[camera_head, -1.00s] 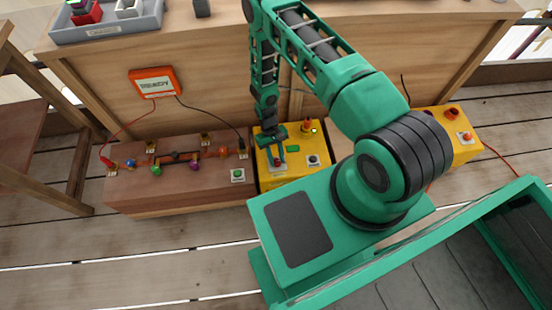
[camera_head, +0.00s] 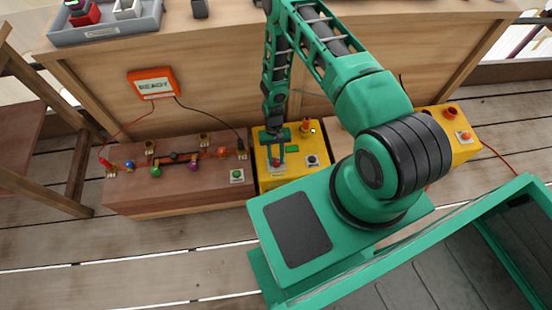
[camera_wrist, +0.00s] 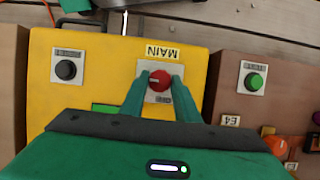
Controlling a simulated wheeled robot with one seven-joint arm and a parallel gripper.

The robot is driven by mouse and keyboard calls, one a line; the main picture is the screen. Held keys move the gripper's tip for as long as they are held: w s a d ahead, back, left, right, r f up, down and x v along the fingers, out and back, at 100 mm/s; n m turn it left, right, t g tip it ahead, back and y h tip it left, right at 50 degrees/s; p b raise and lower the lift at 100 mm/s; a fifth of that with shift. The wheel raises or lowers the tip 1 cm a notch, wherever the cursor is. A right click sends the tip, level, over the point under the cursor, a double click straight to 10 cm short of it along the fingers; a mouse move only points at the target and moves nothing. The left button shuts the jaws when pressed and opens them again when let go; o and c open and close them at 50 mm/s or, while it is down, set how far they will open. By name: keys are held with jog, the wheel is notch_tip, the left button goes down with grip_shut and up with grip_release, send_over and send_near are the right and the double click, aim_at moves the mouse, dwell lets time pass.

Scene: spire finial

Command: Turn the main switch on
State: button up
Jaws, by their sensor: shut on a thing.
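The main switch is a red round knob (camera_wrist: 159,80) on a white plate labelled MAIN, on the yellow box (camera_wrist: 100,75). A pale mark shows on the knob in the wrist view. My gripper (camera_wrist: 158,86) has its two green fingers on either side of the red knob, shut on it. In the head view my gripper (camera_head: 276,158) reaches down over the yellow box (camera_head: 290,181), and the red knob (camera_head: 276,162) shows between the fingers. A small green patch (camera_wrist: 106,107) on the yellow box is partly hidden by my gripper.
A black knob (camera_wrist: 66,69) sits on the same yellow box. The brown box (camera_head: 180,200) beside it carries a green button (camera_head: 237,175) and several coloured parts. An orange READY display (camera_head: 153,84) is on the wooden panel behind. Another yellow box (camera_head: 460,150) stands right.

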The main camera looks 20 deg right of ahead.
jog(key=o, duration=1)
jog(key=shift+o, duration=0.2)
jog(key=v, duration=1)
jog(key=shift+w+r, duration=0.2)
jog(key=shift+r, duration=0.15)
jog(key=shift+d, duration=0.15)
